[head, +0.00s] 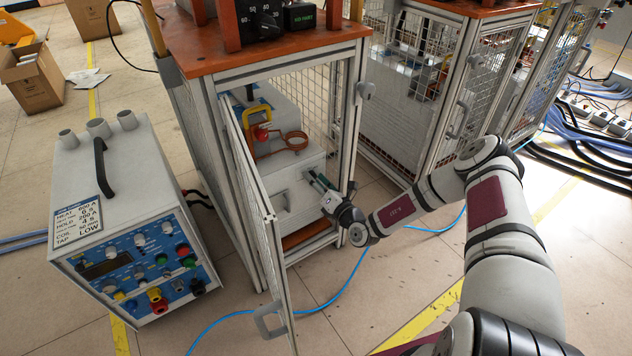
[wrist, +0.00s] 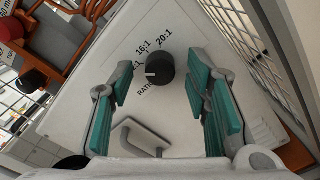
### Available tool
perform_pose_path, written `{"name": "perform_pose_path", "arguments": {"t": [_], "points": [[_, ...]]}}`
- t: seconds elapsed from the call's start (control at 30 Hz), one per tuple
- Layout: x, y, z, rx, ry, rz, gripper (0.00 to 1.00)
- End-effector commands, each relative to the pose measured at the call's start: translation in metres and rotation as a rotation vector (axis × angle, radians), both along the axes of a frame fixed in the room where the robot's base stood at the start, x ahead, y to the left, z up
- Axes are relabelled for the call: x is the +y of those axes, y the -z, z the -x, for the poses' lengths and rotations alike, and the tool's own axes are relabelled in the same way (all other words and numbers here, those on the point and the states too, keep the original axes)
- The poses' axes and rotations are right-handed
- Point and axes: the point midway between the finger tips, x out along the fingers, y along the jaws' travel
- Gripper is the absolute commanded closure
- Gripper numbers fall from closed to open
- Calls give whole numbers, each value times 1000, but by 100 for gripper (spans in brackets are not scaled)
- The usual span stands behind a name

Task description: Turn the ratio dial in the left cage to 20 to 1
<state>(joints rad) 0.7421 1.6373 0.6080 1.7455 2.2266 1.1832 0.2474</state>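The ratio dial (wrist: 160,68) is a round black knob on the white front of the unit (head: 293,185) inside the left cage (head: 228,130), whose door (head: 255,220) stands open. In the wrist view its white mark is on its left side, towards a partly hidden label ending in 1. The 16:1 and 20:1 labels lie above the dial, with 20:1 rightmost. My gripper (wrist: 158,82) is open, its teal-padded fingers on either side of the dial with visible gaps. In the head view my gripper (head: 322,184) reaches through the doorway; the dial is hidden there.
A grey handle (wrist: 140,138) is on the unit's front below the dial. A copper coil (head: 293,141) juts out above. Mesh cage walls (head: 335,110) are close on the right. A control box (head: 125,225) stands outside to the left, and a blue cable (head: 340,293) crosses the floor.

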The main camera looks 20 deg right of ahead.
Motion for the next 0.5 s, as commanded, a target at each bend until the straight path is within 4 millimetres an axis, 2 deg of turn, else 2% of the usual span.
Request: {"name": "perform_pose_path", "arguments": {"t": [0.03, 0.17, 0.2, 0.5], "points": [[0, 0, 0, 0, 0, 0, 67], [0, 0, 0, 0, 0, 0, 97], [0, 0, 0, 0, 0, 0, 100], [0, 0, 0, 7, 1, -21, 100]]}}
